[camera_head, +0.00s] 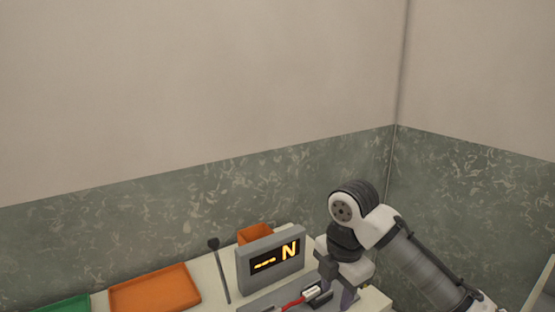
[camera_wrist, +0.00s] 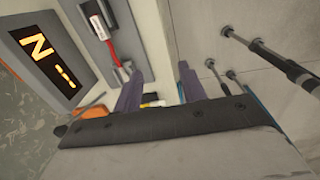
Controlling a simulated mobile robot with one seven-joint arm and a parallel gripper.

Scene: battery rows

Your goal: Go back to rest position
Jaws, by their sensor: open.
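My gripper (camera_head: 337,294) is at the lower right in the head view, pointing down over the table beside the grey display. In the wrist view its two purple-grey fingers (camera_wrist: 160,80) are apart, with nothing between them. A red battery-like piece with a pale end (camera_wrist: 113,48) lies in a grey holder (camera_wrist: 88,12), close to the left finger. The red piece also shows at the bottom of the head view (camera_head: 293,302), just left of my gripper. The fingers partly hide what lies behind them.
The grey display (camera_head: 270,261) shows a lit N and dashes. An orange tray (camera_head: 155,290) and a green tray (camera_head: 66,306) lie to the left. An orange bin (camera_head: 254,233) stands behind the display, and a dark-topped post (camera_head: 219,270) stands left of it. Walls close off the back.

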